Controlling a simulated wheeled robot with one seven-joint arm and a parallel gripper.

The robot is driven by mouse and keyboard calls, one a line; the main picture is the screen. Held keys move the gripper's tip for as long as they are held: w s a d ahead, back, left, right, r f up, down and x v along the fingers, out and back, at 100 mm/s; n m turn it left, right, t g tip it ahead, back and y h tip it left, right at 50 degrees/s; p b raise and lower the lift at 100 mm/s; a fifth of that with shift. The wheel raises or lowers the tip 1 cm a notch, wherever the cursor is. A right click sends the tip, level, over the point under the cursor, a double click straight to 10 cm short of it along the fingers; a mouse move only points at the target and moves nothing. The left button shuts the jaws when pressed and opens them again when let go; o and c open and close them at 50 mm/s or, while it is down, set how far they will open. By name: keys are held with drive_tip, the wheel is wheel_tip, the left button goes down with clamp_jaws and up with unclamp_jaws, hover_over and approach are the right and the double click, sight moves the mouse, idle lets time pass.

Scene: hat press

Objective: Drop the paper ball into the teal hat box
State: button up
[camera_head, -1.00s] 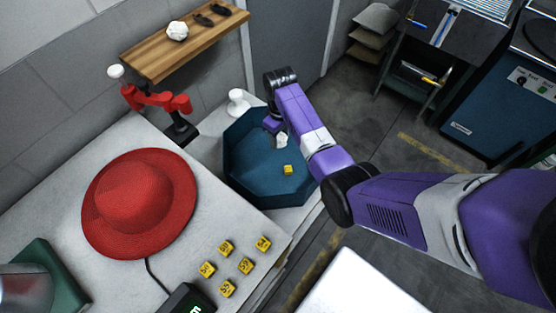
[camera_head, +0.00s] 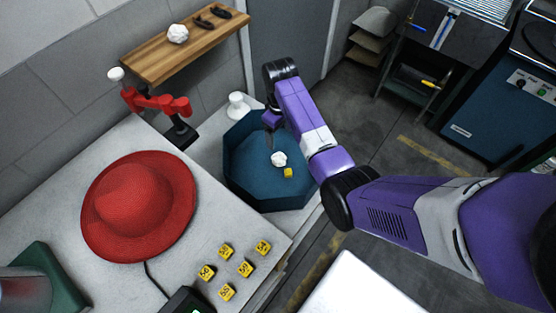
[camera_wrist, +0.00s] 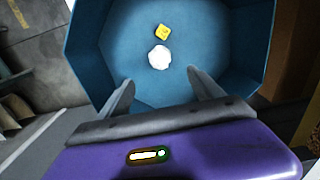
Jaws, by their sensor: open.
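The teal hat box (camera_head: 248,180) is an open octagonal tray at the back of the white table. A white paper ball (camera_head: 279,159) lies inside it, close to a yellow cube (camera_head: 288,173). The wrist view also shows the ball (camera_wrist: 159,57) on the box floor, just beyond the fingertips, with the yellow cube (camera_wrist: 163,32) behind it. My gripper (camera_wrist: 160,88) is open and empty, its two fingers apart over the near side of the box. In the head view my gripper (camera_head: 270,130) is partly hidden by my own arm.
A red hat (camera_head: 135,205) lies on the table, with several yellow cubes (camera_head: 227,270) to its right. A red lever arm (camera_head: 160,103) stands left of the box. A wooden shelf (camera_head: 160,65) holds another white crumpled ball (camera_head: 178,32) and dark objects.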

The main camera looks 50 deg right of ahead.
drive_tip(key=shift+r, duration=2.05)
drive_tip(key=shift+w, duration=0.1)
drive_tip(key=w+d+r+m+t+h, duration=0.25)
drive_tip(key=w+r+t+h, duration=0.2)
drive_tip(key=w+t, duration=0.4)
drive_tip(key=s+a+r+t+y+b, duration=0.1)
drive_tip(key=s+a+r+t, duration=0.3)
drive_tip(key=s+a, duration=0.5)
drive_tip(key=s+a+r+t+b, duration=0.1)
drive_tip(key=s+a+r+t, duration=0.3)
drive_tip(key=s+a, duration=0.5)
drive_tip(key=s+a+r+n+g+y, duration=0.1)
drive_tip(key=s+a, duration=0.2)
drive_tip(key=s, duration=0.8)
drive_tip(key=s+a+r+n+y, duration=0.1)
drive_tip(key=s+a, duration=0.3)
drive_tip(key=s, duration=0.7)
drive_tip(key=shift+r+g+y, duration=0.35)
drive_tip(key=shift+r+y, duration=0.3)
drive_tip(key=shift+y, duration=0.1)
